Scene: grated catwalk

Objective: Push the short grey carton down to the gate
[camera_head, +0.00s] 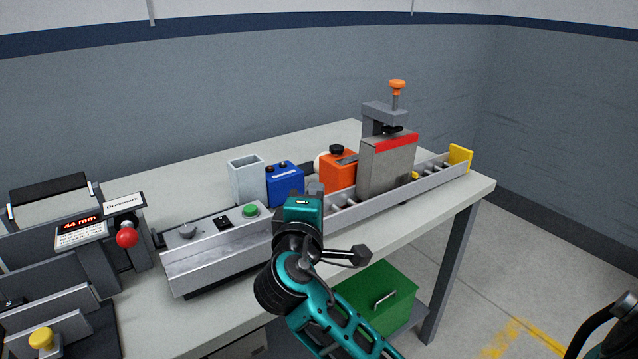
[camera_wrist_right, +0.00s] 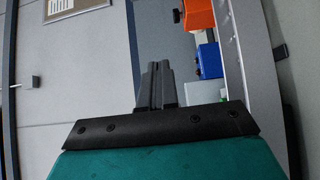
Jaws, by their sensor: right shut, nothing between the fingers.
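A grey carton (camera_head: 385,170) with a red band along its top edge stands upright on the roller track (camera_head: 434,176), in the head view. A yellow plate (camera_head: 461,156) stands at the far right end of the track, apart from the carton. My right gripper (camera_head: 316,189) is shut and empty, over the track to the left of the carton, with a gap between them. Its closed fingers (camera_wrist_right: 157,86) show in the right wrist view, where I cannot make out the carton. My left gripper is not in view.
A grey clamp with an orange knob (camera_head: 397,85) rises behind the carton. An orange box (camera_head: 339,170), a blue box (camera_head: 285,184) and a pale open container (camera_head: 246,181) stand behind the track. A control panel with a green button (camera_head: 250,210) lies at left. The table front is clear.

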